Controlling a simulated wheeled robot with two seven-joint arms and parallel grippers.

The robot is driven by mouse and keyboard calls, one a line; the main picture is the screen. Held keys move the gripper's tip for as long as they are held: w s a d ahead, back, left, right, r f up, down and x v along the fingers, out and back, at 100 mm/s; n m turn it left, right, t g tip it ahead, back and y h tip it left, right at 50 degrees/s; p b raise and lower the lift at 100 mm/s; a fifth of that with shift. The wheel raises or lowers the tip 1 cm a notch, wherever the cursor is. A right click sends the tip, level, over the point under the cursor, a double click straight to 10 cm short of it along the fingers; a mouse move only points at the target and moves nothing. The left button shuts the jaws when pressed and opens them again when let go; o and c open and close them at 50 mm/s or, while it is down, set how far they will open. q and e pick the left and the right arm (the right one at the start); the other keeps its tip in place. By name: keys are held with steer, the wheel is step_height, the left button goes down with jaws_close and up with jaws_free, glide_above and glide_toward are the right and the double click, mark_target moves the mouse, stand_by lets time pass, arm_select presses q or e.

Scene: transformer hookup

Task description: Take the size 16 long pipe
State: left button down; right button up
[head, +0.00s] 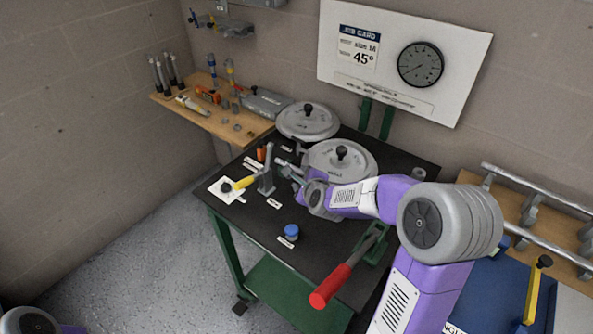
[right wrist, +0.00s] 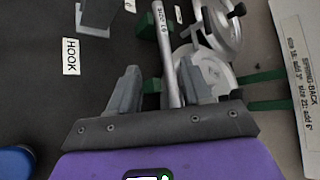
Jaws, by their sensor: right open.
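My right gripper (head: 303,188) is low over the black bench top in the head view, partly hidden by its own wrist. In the right wrist view my right gripper (right wrist: 160,85) is open, its two grey fingers apart. A thin grey pipe (right wrist: 168,50) runs lengthwise between the fingers, nearer the right one; I see no closed grip on it. A small label (right wrist: 179,13) stands beside its far end, its text hard to read. The pipe (head: 287,171) shows only in part in the head view. My left gripper is out of view.
Two round grey discs (head: 340,160) with black knobs lie behind the gripper. A blue cap (head: 291,231), a yellow-handled tool (head: 243,182) and a red-handled lever (head: 335,282) are around it. A job card (head: 360,46) reads size 16, 45°. Further pipes (head: 540,190) lie on the right shelf.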

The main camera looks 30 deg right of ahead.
mark_target(296, 170)
steer(key=x, duration=0.3)
steer(key=b+x, duration=0.1)
steer(key=x, duration=0.2)
steer(key=shift+w+d+r, duration=0.15)
steer(key=shift+d, duration=0.1)
steer(key=shift+r, duration=0.1)
jaws_close()
